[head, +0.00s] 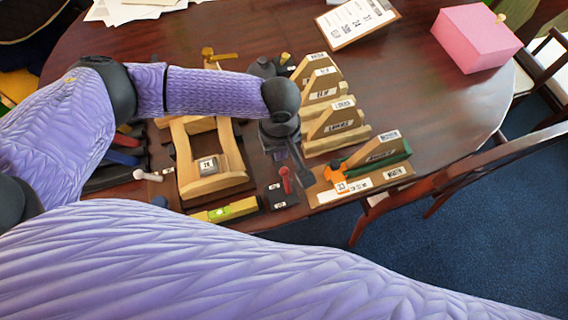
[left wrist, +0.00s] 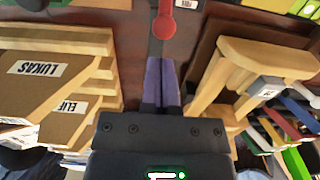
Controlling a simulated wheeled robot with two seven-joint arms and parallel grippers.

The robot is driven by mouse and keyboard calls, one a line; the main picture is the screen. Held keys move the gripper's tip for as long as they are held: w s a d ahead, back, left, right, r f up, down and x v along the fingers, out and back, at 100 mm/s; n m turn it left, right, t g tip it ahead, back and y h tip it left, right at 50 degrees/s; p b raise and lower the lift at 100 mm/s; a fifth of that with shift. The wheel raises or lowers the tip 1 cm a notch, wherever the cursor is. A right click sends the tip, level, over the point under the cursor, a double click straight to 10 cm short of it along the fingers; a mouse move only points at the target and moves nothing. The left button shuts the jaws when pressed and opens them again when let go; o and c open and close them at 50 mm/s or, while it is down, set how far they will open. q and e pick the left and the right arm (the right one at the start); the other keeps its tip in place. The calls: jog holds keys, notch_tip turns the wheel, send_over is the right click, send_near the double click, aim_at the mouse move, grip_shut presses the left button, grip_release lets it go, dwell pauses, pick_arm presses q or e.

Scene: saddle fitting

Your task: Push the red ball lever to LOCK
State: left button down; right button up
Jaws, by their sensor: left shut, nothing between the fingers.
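The red ball lever (head: 284,171) stands on a small dark base (head: 282,196) with small white labels, too small to read, near the front edge of the table. My left gripper (head: 280,156) is shut and empty, pointing down just behind the red ball. In the left wrist view, the red ball (left wrist: 163,27) is straight ahead of the shut purple fingertips (left wrist: 161,62), with a small gap in the picture. I cannot tell whether they touch. My right gripper is out of view.
A wooden saddle frame (head: 212,175) stands left of the lever. Several labelled wooden wedges (head: 338,118) stand to its right, with an orange clamp (head: 338,177) close by. A yellow-green level (head: 228,211) lies in front. A pink box (head: 476,38) stands far right.

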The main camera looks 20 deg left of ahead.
aim_at(286, 174)
pick_arm(q)
jog(key=shift+f, duration=1.35)
dwell(0.3)
jog(key=shift+s+d+p, duration=0.65)
jog(key=shift+s+p, duration=0.1)
jog(key=shift+s, duration=0.2)
jog(key=shift+s+d+p, duration=0.65)
jog(key=shift+s+p, duration=0.1)
jog(key=shift+s, duration=0.2)
jog(key=shift+w+a, duration=0.35)
jog(key=shift+w, duration=0.15)
notch_tip(286, 174, up, 7)
jog(key=p, duration=0.8)
jog(key=shift+r+p, duration=0.1)
jog(key=shift+p, duration=0.3)
